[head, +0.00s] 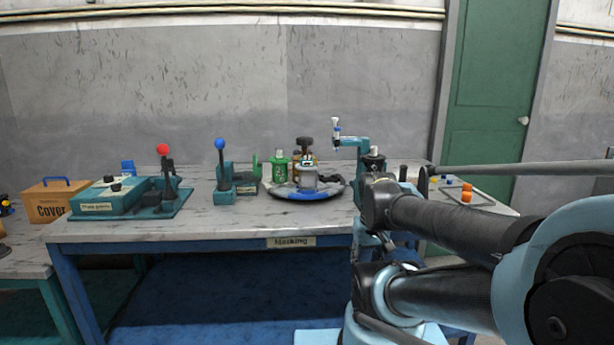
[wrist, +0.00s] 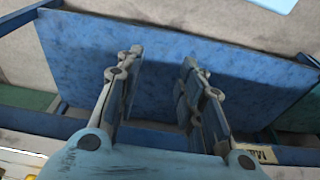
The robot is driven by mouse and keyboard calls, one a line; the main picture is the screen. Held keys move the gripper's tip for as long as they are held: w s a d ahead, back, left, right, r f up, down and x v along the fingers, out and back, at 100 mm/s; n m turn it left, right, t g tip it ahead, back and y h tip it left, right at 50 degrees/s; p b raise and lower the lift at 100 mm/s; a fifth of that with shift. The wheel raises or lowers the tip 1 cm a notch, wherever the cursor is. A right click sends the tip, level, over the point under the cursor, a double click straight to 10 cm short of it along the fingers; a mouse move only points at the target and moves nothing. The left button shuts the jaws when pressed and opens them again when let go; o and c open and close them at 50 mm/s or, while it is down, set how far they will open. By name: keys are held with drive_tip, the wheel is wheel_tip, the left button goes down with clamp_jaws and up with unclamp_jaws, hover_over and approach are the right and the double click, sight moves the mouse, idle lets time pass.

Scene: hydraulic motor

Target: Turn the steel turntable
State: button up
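The steel turntable (head: 300,196) is a dark round disc with a pale and bluish top, lying on the middle of the workbench in the head view. A grey metal part (head: 308,178) with a dark knob above it stands on or just behind the disc. My gripper (wrist: 158,85) is open and empty in the wrist view, its two jointed fingers wide apart. The wrist view shows a blue panel beyond the fingers and no turntable. In the head view my arm fills the right side, and I cannot clearly make out the gripper there.
A "Cover" box (head: 50,200) sits far left. Bare benchtop lies in front.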

drive_tip(key=shift+o, duration=0.4)
drive_tip(key=o, duration=0.5)
drive_tip(key=shift+s+r, duration=0.25)
drive_tip(key=o, duration=0.4)
drive_tip(key=shift+n, duration=0.8)
drive_tip(key=w+r, duration=0.3)
drive_tip(key=r, duration=0.2)
drive_tip(key=w+a+r, duration=0.1)
drive_tip(key=w+r, duration=0.2)
drive_tip(key=r, duration=0.2)
drive_tip(key=w+r, duration=0.4)
drive_tip(key=r, duration=0.1)
drive_tip(key=shift+a+r, duration=0.1)
drive_tip(key=shift+a, duration=0.15)
drive_tip(key=shift+c, duration=0.2)
wheel_tip(320, 180, up, 28)
drive_tip(key=n+g, duration=0.2)
drive_tip(key=n, duration=0.3)
hover_over(305, 138)
drive_tip(key=f, duration=1.7)
drive_tip(key=shift+w+f, duration=0.2)
drive_tip(key=shift+w, duration=0.05)
